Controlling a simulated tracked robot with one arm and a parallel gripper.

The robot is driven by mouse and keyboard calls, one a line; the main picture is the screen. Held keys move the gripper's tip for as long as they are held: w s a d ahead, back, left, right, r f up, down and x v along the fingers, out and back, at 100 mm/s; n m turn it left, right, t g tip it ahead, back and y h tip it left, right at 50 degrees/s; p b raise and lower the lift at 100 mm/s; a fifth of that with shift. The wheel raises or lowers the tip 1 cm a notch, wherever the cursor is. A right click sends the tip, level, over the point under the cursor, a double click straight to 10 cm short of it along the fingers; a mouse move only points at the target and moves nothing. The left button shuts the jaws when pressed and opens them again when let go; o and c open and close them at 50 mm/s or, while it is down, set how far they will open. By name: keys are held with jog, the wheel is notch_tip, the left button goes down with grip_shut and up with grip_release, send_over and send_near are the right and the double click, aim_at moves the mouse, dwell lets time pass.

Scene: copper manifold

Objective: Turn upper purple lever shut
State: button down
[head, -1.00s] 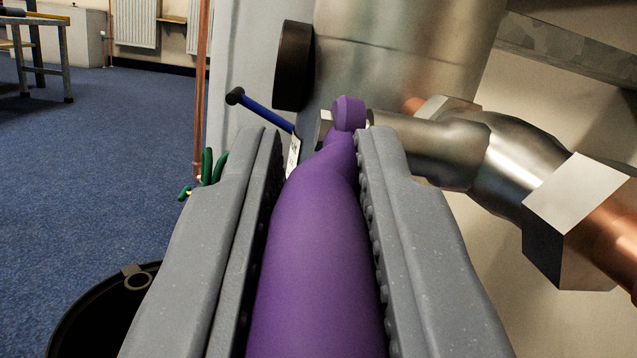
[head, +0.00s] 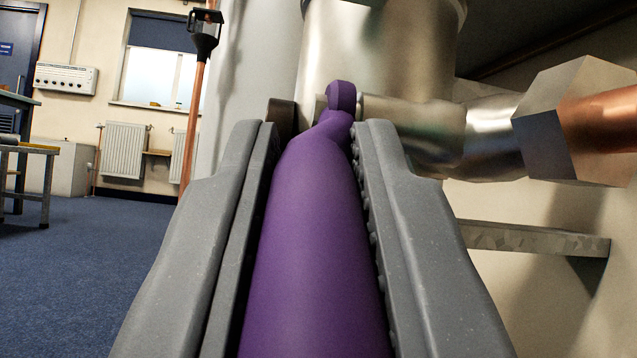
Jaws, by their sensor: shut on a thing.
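The purple lever (head: 312,240) runs from the bottom middle of the head view up to its small round end (head: 341,97) at the metal valve body. My gripper (head: 318,135) has its two grey fingers on either side of the lever and is shut on it. The lever's near end is cut off by the bottom edge. The valve's steel fitting (head: 415,125) extends to the right from the lever's round end. No other lever shows in this view.
A large metal cylinder (head: 375,45) stands just behind the lever. A hex nut and copper pipe (head: 600,120) are at the right. A grey bracket (head: 535,240) is below them. Open blue floor (head: 80,270) lies at the left, with a table (head: 30,165) and radiator (head: 123,150) beyond.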

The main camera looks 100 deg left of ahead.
jog(key=shift+w+a+r, duration=0.1)
jog(key=shift+w+a, duration=0.1)
jog(key=shift+w, duration=0.1)
jog(key=c, duration=1.3)
grip_release()
jog(key=shift+c, duration=0.2)
jog(key=shift+s, duration=0.1)
